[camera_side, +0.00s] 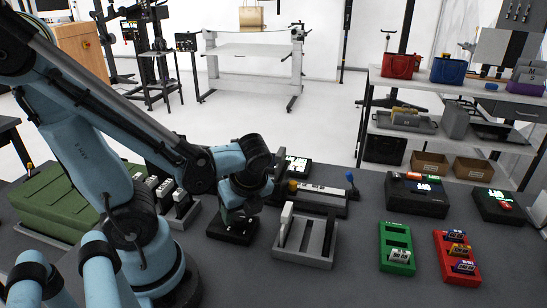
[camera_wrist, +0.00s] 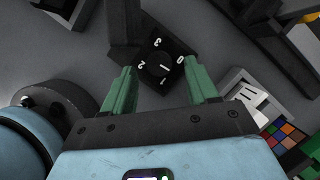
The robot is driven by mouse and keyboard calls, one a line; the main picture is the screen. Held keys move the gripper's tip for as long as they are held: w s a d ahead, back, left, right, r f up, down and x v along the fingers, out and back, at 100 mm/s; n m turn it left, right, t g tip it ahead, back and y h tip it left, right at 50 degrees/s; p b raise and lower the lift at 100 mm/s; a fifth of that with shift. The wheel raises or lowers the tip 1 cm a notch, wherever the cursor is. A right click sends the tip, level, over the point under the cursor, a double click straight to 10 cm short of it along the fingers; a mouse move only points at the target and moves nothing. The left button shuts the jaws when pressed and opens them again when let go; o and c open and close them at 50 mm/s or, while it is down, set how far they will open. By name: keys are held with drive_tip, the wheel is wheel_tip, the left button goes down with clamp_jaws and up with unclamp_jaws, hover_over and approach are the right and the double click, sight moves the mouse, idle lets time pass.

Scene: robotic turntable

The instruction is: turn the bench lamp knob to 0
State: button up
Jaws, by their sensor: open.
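The lamp knob (camera_wrist: 157,68) is a dark round dial on a black base, with white numbers 0, 1, 2 and 3 around it in the wrist view. A small light mark shows on its face, but which number it points at is hard to tell. My gripper (camera_wrist: 160,72) is open, with its two green fingers apart on the left and right of the knob in that view. Whether they touch it I cannot tell. In the side view my gripper (camera_side: 240,212) is low over a black base (camera_side: 232,232), and the arm hides the knob there.
A grey slotted rack (camera_side: 305,242) with a white upright piece stands right of the gripper. Green (camera_side: 397,248) and red trays (camera_side: 457,258) lie farther right. Green cases (camera_side: 62,200) are at the left.

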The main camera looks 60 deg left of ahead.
drive_tip(key=d+r+n+g, duration=0.1)
drive_tip(key=d+r+n, duration=0.2)
drive_tip(key=r, duration=0.6)
drive_tip(key=shift+w+r+n+h, duration=0.3)
drive_tip(key=shift+w+r+h, duration=0.1)
drive_tip(key=shift+w, duration=0.05)
drive_tip(key=shift+d, duration=0.1)
drive_tip(key=shift+s+a+f+m+t+y, duration=0.15)
drive_tip(key=shift+a+f+m, duration=0.4)
drive_tip(key=shift+f, duration=1.4)
drive_tip(key=shift+s+a+f+m+t+y, duration=0.15)
drive_tip(key=shift+a+f+m, duration=0.45)
drive_tip(key=shift+f, duration=1.3)
drive_tip(key=shift+s+a+f+m+t+y, duration=0.2)
drive_tip(key=shift+a+f, duration=0.6)
drive_tip(key=shift+f, duration=1.15)
